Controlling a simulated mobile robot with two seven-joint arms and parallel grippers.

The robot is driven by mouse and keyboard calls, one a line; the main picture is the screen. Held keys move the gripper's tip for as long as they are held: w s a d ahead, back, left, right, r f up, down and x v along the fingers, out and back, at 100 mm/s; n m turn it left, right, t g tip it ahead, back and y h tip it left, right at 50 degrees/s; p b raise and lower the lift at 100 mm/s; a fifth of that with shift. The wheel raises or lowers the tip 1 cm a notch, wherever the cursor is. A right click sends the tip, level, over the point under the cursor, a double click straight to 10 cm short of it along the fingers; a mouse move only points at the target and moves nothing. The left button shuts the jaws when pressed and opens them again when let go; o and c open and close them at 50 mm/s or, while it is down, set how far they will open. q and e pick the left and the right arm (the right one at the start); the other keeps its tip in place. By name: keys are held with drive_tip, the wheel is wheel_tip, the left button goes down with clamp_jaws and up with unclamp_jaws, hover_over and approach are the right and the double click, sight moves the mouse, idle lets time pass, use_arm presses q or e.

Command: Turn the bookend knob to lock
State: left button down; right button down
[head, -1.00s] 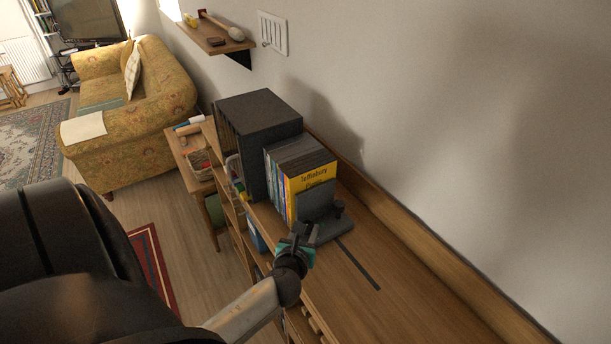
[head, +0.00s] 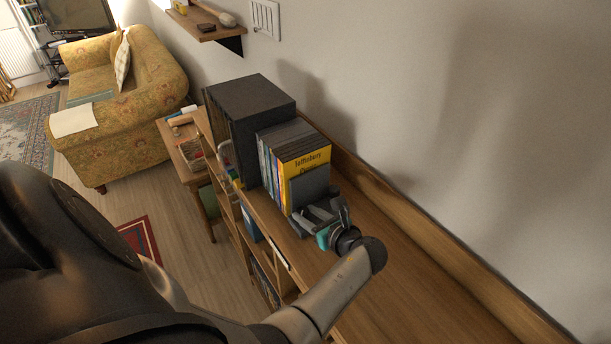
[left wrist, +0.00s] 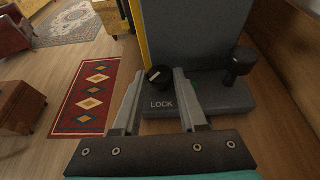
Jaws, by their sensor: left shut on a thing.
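The dark grey bookend (head: 311,184) stands upright against the row of cases on the shelf top. Its plate and base also show in the left wrist view (left wrist: 200,35). A small round black knob (left wrist: 158,77) with a white mark sits on the base, beside the printed word LOCK. My left gripper (left wrist: 159,82) has a fingertip on each side of this knob and is shut on it. In the head view my left gripper (head: 322,212) is over the bookend base and hides the knob. My right gripper is not in view.
A taller black post with a round head (left wrist: 240,62) stands on the base right of the knob. Thin cases, the front one yellow (head: 306,163), and a black box (head: 258,105) stand behind. The wooden shelf top (head: 420,290) is bare towards the front right.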

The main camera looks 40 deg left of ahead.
use_arm(q)
drive_tip(key=n+g+b, duration=0.3)
drive_tip(key=w+n+g+b, duration=0.1)
drive_tip(key=n+g+b, duration=0.1)
drive_tip(key=g+b, duration=0.1)
drive_tip(key=shift+w+f+n+g, duration=0.2)
drive_tip(key=shift+n+g, duration=0.1)
drive_tip(key=shift+n, duration=0.1)
drive_tip(key=shift+r+n+g+h+b, duration=0.1)
drive_tip(key=shift+n+g+h+b, duration=0.2)
drive_tip(key=shift+n+g+b, duration=0.85)
drive_tip(key=shift+m+t, duration=0.25)
drive_tip(key=shift+m, duration=0.1)
drive_tip(key=c, duration=0.6)
unclamp_jaws()
drive_tip(key=shift+a, duration=0.1)
drive_tip(key=shift+o, duration=0.7)
drive_tip(key=shift+r, duration=0.1)
drive_tip(key=shift+w, duration=0.1)
